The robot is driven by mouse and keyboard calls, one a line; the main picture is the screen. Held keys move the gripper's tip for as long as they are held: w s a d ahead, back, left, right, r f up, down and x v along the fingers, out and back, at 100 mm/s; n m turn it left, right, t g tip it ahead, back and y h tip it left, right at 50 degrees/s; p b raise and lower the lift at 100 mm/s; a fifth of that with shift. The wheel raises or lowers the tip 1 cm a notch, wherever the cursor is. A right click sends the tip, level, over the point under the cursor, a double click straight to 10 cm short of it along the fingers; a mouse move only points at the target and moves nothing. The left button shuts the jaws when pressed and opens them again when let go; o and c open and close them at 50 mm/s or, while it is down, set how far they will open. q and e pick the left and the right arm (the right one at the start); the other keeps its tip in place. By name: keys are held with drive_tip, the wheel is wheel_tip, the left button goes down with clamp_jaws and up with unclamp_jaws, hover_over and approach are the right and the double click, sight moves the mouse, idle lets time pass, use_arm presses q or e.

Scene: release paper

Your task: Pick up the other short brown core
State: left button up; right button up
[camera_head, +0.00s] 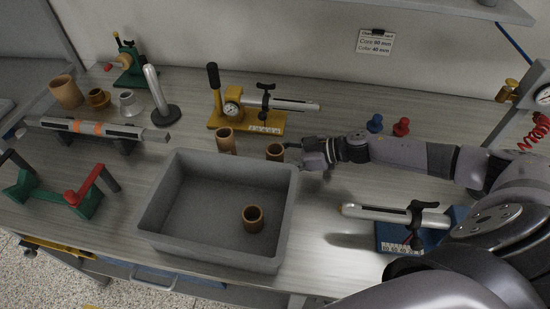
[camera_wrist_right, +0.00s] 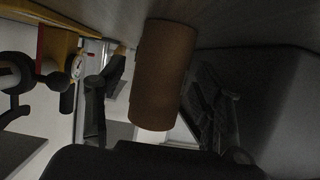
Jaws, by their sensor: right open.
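A short brown core (camera_head: 275,152) stands on the bench just behind the grey tray's back right corner. My right gripper (camera_head: 291,152) reaches it from the right and is open. In the right wrist view the core (camera_wrist_right: 165,75) is between the two spread fingers (camera_wrist_right: 160,105), with gaps at its sides. Another short brown core (camera_head: 253,218) stands inside the grey tray (camera_head: 166,205). A taller brown core (camera_head: 226,141) stands behind the tray, to the left of the one at my gripper. My left gripper is not in view.
A yellow fixture (camera_head: 258,124) with a dial and lever stands behind the cores. The tray wall is close to my right gripper. A blue-based fixture (camera_head: 405,228) stands at front right. Blue and red knobs (camera_head: 401,127) stand behind my right arm.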

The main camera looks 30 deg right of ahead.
drive_tip(key=shift+c, duration=0.5)
drive_tip(key=c, duration=1.1)
